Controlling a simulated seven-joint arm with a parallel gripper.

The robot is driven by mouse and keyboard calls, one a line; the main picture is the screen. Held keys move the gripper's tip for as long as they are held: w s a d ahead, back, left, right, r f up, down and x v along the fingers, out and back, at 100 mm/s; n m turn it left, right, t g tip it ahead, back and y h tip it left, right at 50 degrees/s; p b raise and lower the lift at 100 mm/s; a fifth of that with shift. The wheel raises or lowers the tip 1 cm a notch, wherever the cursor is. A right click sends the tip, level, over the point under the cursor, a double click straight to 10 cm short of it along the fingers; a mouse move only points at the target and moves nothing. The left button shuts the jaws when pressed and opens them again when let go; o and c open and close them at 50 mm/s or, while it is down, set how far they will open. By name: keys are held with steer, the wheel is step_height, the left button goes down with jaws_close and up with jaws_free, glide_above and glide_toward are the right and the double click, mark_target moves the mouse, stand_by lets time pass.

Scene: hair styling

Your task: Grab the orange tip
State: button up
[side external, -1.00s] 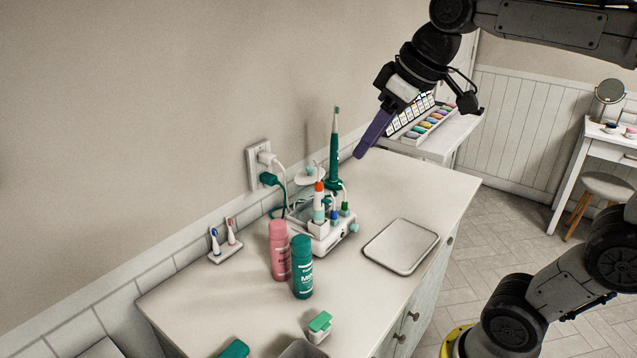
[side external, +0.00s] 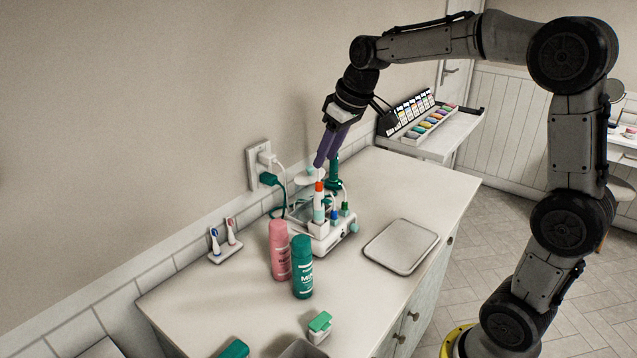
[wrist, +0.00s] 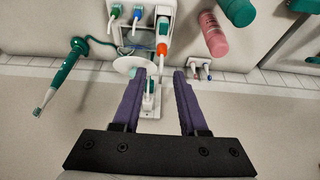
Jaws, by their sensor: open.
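The orange tip (side external: 319,186) tops a white and teal upright item standing in the white holder (side external: 343,243) on the counter. In the wrist view the orange tip (wrist: 162,49) lies just beyond the fingertips, near the gap between them. My gripper (side external: 326,162) has purple fingers pointing down, a little above the tip and apart from it. The wrist view shows my gripper (wrist: 160,77) open, with no object gripped. In the side view the fingers partly hide the dark green toothbrush (side external: 334,178).
The green toothbrush and a white disc (wrist: 133,66) are close to the fingers. A pink bottle (side external: 279,250) and a teal bottle (side external: 301,268) stand in front of the holder. A wall outlet (side external: 259,157) with plugs is behind. An empty tray (side external: 401,247) lies right.

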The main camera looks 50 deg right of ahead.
mark_target(318, 182)
steer(key=shift+x, duration=2.75)
steer(key=shift+w+a, duration=0.1)
steer(key=shift+w, duration=0.05)
jaws_close()
